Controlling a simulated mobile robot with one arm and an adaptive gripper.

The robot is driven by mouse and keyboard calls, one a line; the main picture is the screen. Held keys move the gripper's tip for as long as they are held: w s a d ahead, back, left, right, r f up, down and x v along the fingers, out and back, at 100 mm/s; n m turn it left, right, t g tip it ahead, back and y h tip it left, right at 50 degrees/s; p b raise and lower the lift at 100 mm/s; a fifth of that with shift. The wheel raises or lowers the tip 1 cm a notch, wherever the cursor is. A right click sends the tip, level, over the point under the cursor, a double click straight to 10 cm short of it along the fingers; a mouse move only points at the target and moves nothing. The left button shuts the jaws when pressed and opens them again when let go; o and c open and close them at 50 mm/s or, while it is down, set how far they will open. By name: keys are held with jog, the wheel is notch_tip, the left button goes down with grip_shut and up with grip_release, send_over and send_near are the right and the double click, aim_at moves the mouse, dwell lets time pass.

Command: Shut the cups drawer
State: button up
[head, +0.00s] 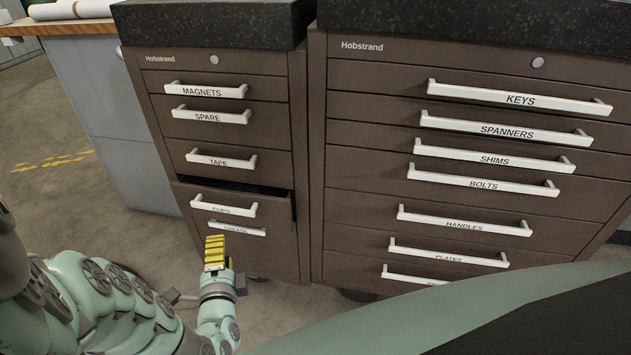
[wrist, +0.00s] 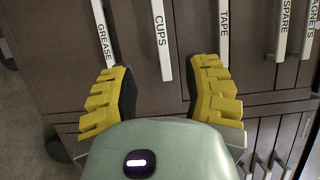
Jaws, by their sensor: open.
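The cups drawer (head: 272,212) is in the left brown cabinet, below the tape drawer. It stands partly pulled out, with a dark gap above its front. Its white handle (head: 224,207) is labelled CUPS; the handle also shows in the wrist view (wrist: 161,45). My gripper (head: 216,246) is in front of the lower part of the left cabinet, just below the cups handle in the head view. In the wrist view my open gripper (wrist: 163,68) has its yellow fingers apart, with the cups handle between and beyond them. I cannot tell whether they touch anything.
The grease handle (head: 237,229) is close by, just below the cups handle. The tape drawer (head: 221,160) above looks shut. A wider cabinet (head: 350,150) with several labelled drawers stands to the right. A wood-topped bench (head: 70,28) stands at the left, with open floor before it.

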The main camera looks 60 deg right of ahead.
aim_at(222, 211)
jog(key=b+x, duration=0.4)
jog(key=x, duration=0.8)
jog(key=shift+f, duration=0.1)
jog(key=shift+w+d+b, duration=0.35)
jog(key=shift+w, duration=0.05)
jog(key=shift+c, duration=0.2)
grip_shut()
